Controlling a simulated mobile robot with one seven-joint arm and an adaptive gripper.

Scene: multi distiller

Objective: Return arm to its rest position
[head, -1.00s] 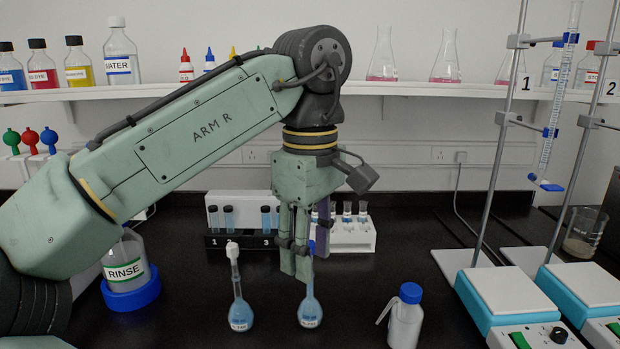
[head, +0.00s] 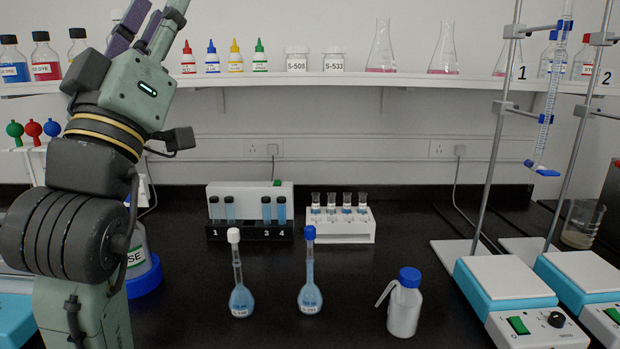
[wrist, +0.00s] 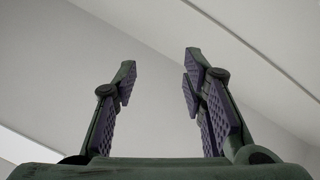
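My arm is folded upright at the left of the head view. My gripper (head: 148,22) points up there, its fingertips near or past the top edge of the picture. In the wrist view my gripper (wrist: 160,82) is open, with a wide empty gap between its purple-padded fingers. Only ceiling and wall show behind them. Two flasks of blue liquid stand upright on the black bench, apart from my arm: one with a white cap (head: 241,298) and one with a blue cap (head: 310,297).
A white wash bottle (head: 404,307) stands right of the flasks. Behind are a black tube rack (head: 250,232) and a white vial rack (head: 348,236). A rinse bottle is partly hidden behind my arm. Stirrers (head: 505,280) and stands are at right. A shelf (head: 340,80) holds bottles. The front middle bench is clear.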

